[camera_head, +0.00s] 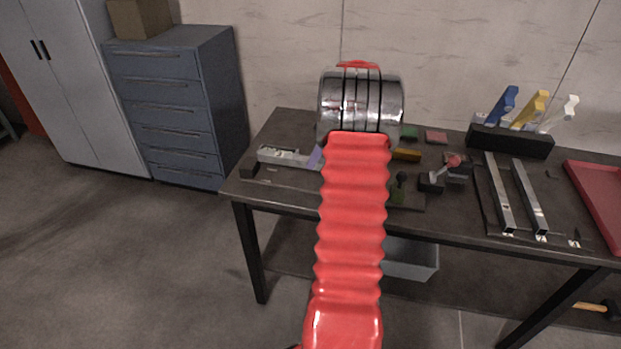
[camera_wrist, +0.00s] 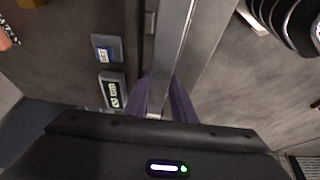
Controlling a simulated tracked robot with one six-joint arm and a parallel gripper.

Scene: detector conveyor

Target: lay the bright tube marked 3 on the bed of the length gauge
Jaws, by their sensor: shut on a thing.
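A bright metal square tube (camera_wrist: 172,50) runs up the wrist view between the two purple fingers of my gripper (camera_wrist: 160,103), which is shut on it. No mark on it is readable, so I cannot confirm a 3. In the head view, one purple finger (camera_head: 315,157) shows beside my arm; the rest is hidden. A bright bar (camera_head: 285,154), apparently the held tube, extends left from it over the table's left end. A dark block (camera_head: 248,170) and low dark parts there look like the length gauge. Whether the tube touches the bed cannot be told.
Two bright tubes (camera_head: 499,195) (camera_head: 530,198) lie on a dark mat at the right, with a red tray (camera_head: 598,195) beyond. A dark rack (camera_head: 510,141) holds coloured handles behind. Small devices, including a lit display (camera_wrist: 113,91), lie left of the held tube.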

